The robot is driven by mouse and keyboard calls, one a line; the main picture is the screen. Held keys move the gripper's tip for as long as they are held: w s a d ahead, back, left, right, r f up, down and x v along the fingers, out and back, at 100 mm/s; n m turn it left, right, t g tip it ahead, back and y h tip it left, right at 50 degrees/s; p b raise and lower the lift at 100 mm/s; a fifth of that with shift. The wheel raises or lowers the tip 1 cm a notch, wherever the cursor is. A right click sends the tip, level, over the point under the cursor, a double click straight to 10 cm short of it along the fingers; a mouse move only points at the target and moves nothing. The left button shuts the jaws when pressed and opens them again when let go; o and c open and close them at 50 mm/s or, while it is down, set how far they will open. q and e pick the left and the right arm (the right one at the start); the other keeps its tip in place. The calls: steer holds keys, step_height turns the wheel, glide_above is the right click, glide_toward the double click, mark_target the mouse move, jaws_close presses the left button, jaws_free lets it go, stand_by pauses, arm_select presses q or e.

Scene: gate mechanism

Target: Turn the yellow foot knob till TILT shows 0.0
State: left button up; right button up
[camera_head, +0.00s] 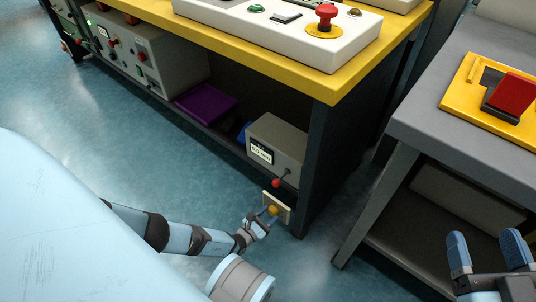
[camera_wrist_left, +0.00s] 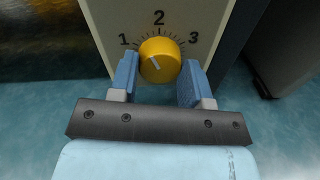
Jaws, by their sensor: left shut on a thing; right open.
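The yellow knob (camera_wrist_left: 160,60) sits on a pale dial plate (camera_wrist_left: 196,20) marked 1, 2 and 3. My left gripper (camera_wrist_left: 157,80) is shut on the knob, with one blue finger on each side. In the head view the knob (camera_head: 273,210) and left gripper (camera_head: 268,215) are low by the bench's front leg. A grey box (camera_head: 278,145) on the lower shelf has a small display (camera_head: 261,152); its text is too small to read surely. My right gripper (camera_head: 486,245) is open and empty at the lower right.
The yellow bench top (camera_head: 325,88) overhangs the shelf. A grey table (camera_head: 440,110) stands at right. The blue floor (camera_head: 150,130) before the bench is clear.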

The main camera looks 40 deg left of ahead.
arm_select(q)
steer(key=o, duration=0.9)
steer(key=shift+s+a+r+p, duration=0.1)
steer(key=shift+s+a+p, duration=0.35)
steer(key=shift+s, duration=1.85)
steer(key=shift+s+a+p, duration=0.2)
steer(key=shift+s+p, duration=0.45)
steer(key=shift+s, duration=1.6)
steer(key=shift+s+a+r+p, duration=0.1)
steer(key=shift+s+a+p, duration=0.35)
steer(key=shift+s, duration=1.85)
arm_select(e)
steer(key=shift+s+a+f+m+g, duration=0.25)
steer(key=shift+s+m+g, duration=0.15)
steer(key=shift+m, duration=0.2)
steer(key=shift+s+a+f+m+g, duration=0.2)
steer(key=shift+s+m+g, duration=0.15)
steer(key=shift+m, duration=0.25)
arm_select(q)
steer(key=shift+d, duration=0.15)
arm_select(e)
steer(key=shift+w+r, duration=0.1)
steer(key=shift+r, duration=0.2)
steer(key=shift+f, duration=0.15)
